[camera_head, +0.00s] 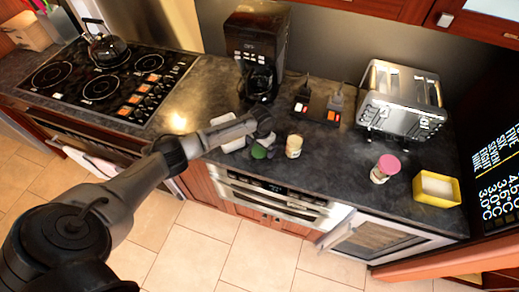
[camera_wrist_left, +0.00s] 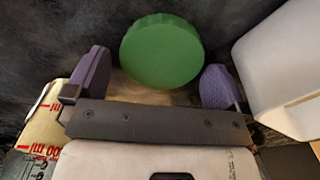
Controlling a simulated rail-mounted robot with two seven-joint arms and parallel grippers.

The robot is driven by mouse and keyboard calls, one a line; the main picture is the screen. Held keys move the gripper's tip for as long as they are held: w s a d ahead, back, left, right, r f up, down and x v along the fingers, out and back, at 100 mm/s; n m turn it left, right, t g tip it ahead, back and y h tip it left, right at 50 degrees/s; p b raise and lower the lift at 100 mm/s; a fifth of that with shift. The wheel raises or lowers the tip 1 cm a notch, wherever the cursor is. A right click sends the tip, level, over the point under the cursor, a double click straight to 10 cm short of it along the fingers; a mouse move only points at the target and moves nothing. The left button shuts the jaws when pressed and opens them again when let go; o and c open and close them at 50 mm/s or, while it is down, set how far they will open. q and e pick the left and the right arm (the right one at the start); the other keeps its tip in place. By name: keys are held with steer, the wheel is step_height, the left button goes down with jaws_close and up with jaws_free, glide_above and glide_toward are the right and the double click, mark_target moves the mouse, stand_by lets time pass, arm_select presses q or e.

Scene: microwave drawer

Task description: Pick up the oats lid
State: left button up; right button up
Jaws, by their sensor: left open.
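A round green lid (camera_wrist_left: 161,50), which looks like the oats lid, shows its flat top in the left wrist view. In the head view the green lid (camera_head: 259,152) is at the counter's front edge, partly hidden by my gripper. My left gripper (camera_head: 260,143) is open above it. In the wrist view the purple fingers of my left gripper (camera_wrist_left: 156,80) stand apart on either side of the lid's lower part, with gaps showing. A pale tan surface shows below the lid; I cannot tell if it is a container. My right gripper is not in view.
A white box-like object (camera_wrist_left: 285,65) is close to the right finger, and a gold package (camera_wrist_left: 43,118) lies left. A small jar (camera_head: 294,146), pink-lidded jar (camera_head: 385,168), yellow container (camera_head: 437,189), toaster (camera_head: 402,102) and coffee maker (camera_head: 257,55) stand on the dark counter (camera_head: 335,165).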

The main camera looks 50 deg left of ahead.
mark_target(294, 145)
arm_select(q)
steer(key=shift+c, duration=0.2)
steer(key=c, duration=0.9)
steer(key=shift+r, duration=0.1)
step_height(294, 145, up, 4)
steer(key=shift+f, duration=0.1)
steer(key=d+r, duration=0.2)
steer(key=d, duration=0.2)
steer(key=w+d+r, duration=0.1)
steer(key=d+r, duration=0.1)
steer(key=d, duration=0.1)
steer(key=d+r, duration=0.3)
steer(key=d, duration=0.1)
steer(key=shift+w+d, duration=0.2)
steer(key=shift+d, duration=0.15)
